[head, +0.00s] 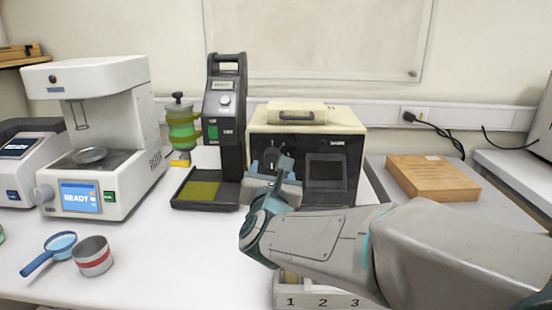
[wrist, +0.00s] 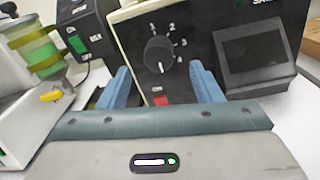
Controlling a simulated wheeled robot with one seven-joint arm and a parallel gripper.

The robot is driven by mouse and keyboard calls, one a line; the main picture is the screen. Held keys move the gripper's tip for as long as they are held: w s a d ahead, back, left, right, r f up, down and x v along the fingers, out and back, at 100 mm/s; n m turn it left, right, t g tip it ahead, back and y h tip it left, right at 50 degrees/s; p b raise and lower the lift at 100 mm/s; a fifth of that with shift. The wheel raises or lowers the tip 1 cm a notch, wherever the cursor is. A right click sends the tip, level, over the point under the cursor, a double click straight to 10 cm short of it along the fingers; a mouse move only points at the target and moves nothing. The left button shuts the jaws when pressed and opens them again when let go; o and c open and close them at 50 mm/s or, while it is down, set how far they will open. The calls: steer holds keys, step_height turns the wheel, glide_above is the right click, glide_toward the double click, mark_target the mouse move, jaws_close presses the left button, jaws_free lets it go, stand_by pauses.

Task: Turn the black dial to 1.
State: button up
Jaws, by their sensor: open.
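The black dial (wrist: 159,53) sits on the dark front panel of a cream-topped machine (head: 258,117). In the wrist view a white mark on the dial points down, away from the printed numbers, of which 2 and 3 are readable at its upper right. My gripper (wrist: 160,66) is open. One blue finger is on each side of the dial in the picture, with a gap to it; I cannot tell how far in front of the panel they are.
A red switch (wrist: 160,100) is below the dial and a dark screen (wrist: 250,53) to its right. A black tester (head: 225,120) with a green switch stands close on the left. A numbered tray (head: 290,302) lies below my arm.

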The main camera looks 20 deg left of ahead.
mark_target(272, 161)
steer(key=x, duration=0.6)
steer(key=shift+a+p, duration=0.1)
steer(key=shift+p, duration=0.3)
steer(key=c, duration=1)
